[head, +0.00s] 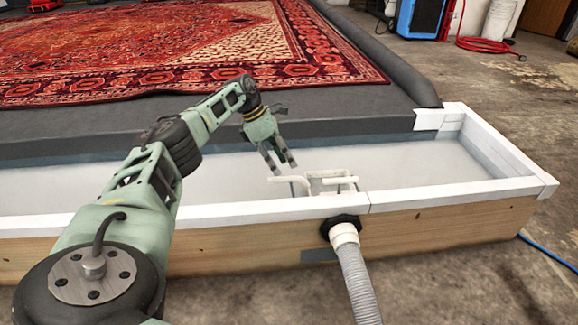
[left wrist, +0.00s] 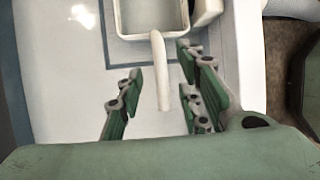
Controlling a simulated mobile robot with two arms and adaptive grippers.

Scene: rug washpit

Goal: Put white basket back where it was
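The white basket (head: 333,186) sits in the trough at the front wall, near the hose fitting. It has a square white rim and white bar handles. In the left wrist view its rim (left wrist: 118,18) is at the top, and a white handle (left wrist: 161,85) points down between the fingers. My left gripper (head: 283,168) is just left of and above the basket, fingers pointing down. It is open, its fingers (left wrist: 160,68) apart on either side of the handle, with gaps showing. I cannot tell how far above the handle they are. My right gripper is not in view.
The white-lined trough (head: 420,160) has a wooden front wall (head: 440,219). A grey hose (head: 357,275) leaves it through a black fitting (head: 341,225). A red patterned rug (head: 180,45) lies on the dark platform behind. The trough's right end is clear.

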